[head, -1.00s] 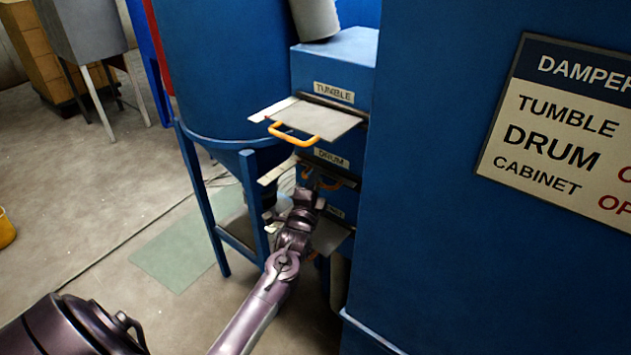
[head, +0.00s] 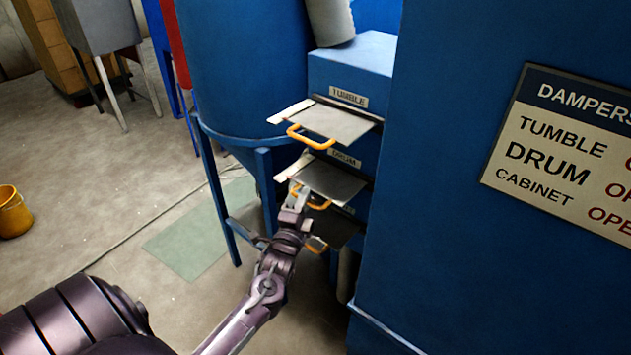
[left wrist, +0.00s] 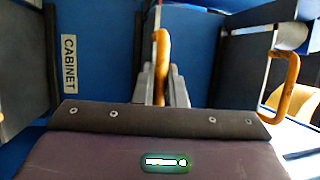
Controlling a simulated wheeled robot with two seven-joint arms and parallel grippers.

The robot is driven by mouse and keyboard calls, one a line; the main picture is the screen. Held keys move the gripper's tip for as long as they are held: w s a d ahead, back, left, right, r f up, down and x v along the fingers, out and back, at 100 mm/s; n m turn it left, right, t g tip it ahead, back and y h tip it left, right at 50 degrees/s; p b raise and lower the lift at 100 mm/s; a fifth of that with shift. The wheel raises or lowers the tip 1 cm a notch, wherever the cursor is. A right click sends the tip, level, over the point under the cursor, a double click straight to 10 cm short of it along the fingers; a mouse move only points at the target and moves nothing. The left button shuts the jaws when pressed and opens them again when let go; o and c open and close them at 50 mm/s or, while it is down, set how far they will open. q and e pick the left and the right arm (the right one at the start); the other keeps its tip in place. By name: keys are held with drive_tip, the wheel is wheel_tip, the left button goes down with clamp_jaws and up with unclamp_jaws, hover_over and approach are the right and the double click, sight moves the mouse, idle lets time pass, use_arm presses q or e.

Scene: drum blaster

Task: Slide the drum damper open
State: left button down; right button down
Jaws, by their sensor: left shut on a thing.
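The drum damper (head: 325,178) is a grey plate sticking well out of the blue housing, under the DRUM label (head: 345,158). Its orange handle (head: 318,205) is at the front edge; in the left wrist view the handle (left wrist: 162,45) runs between the finger pads. My left gripper (head: 298,192) is shut on this handle; it also shows in the left wrist view (left wrist: 161,88). Part of the handle is hidden by the gripper. My right gripper is not in view.
The tumble damper (head: 332,122) sticks out above, with its orange handle (head: 311,137). The cabinet damper (head: 335,227) is below, close to my left wrist. A blue drum on legs (head: 245,75) stands left. A sign (head: 560,160) is at right.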

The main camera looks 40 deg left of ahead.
use_arm(q)
drive_tip(key=shift+s+a+f, duration=0.1)
drive_tip(key=shift+f, duration=0.1)
drive_tip(key=c, duration=1.5)
unclamp_jaws()
drive_tip(key=shift+s, duration=0.1)
drive_tip(key=shift+r, duration=0.2)
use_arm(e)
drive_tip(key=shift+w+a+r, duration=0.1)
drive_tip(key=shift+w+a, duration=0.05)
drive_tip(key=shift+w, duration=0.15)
use_arm(q)
drive_tip(key=b+v, duration=0.1)
drive_tip(key=v, duration=0.6)
drive_tip(key=shift+s+d+f, duration=0.15)
drive_tip(key=shift+s+d, duration=0.1)
drive_tip(key=shift+s, duration=0.05)
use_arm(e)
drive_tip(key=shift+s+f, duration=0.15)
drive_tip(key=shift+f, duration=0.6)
